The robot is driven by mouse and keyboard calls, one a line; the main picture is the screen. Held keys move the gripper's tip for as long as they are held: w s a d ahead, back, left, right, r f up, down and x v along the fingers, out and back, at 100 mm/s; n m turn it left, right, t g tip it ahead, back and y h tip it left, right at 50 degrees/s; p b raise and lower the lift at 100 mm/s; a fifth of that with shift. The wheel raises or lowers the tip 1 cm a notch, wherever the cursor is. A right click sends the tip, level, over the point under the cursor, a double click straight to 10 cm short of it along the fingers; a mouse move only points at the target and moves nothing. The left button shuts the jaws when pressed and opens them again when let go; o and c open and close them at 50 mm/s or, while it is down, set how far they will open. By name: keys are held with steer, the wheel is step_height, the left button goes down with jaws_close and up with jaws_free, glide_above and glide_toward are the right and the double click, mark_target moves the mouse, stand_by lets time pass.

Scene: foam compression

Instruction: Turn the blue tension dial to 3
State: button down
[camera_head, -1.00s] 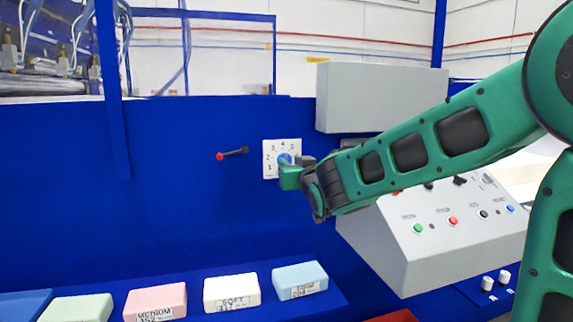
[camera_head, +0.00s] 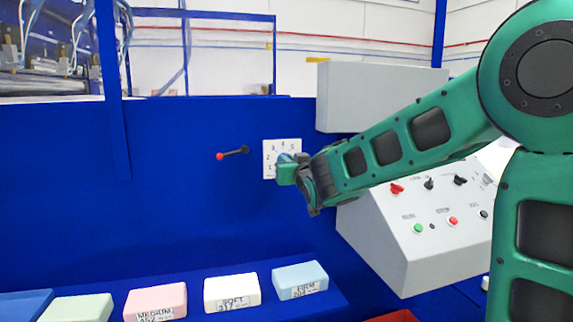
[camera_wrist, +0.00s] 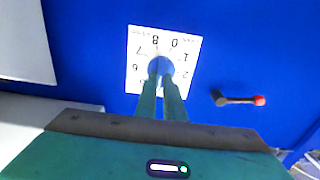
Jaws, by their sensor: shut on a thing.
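The blue tension dial (camera_head: 285,157) sits on a white square plate with numbers (camera_head: 268,150), fixed to the blue wall. In the head view the gripper partly covers the dial. In the wrist view the dial (camera_wrist: 160,64) shows between and beyond the fingertips, with the plate (camera_wrist: 136,50) appearing turned round. My gripper (camera_head: 284,174) is at the front of the plate; in the wrist view its two green fingers (camera_wrist: 160,78) are shut on the dial. The dial's pointer cannot be made out, so its setting cannot be read.
A black lever with a red knob (camera_head: 232,154) sticks out left of the plate. A grey sloped console (camera_head: 400,250) with buttons stands at the right, below a grey box (camera_head: 380,95). Several foam blocks, including a white one (camera_head: 231,291), lie on the shelf below.

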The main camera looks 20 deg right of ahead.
steer(key=shift+a+f+n, duration=0.1)
steer(key=shift+a+n, duration=0.1)
steer(key=shift+n, duration=1.7)
steer(key=shift+a+f+n, duration=0.1)
steer(key=shift+a+n, duration=0.1)
steer(key=shift+n, duration=1.7)
steer(key=c, duration=1.9)
jaws_free()
steer(key=shift+o, duration=0.2)
steer(key=shift+s, duration=0.1)
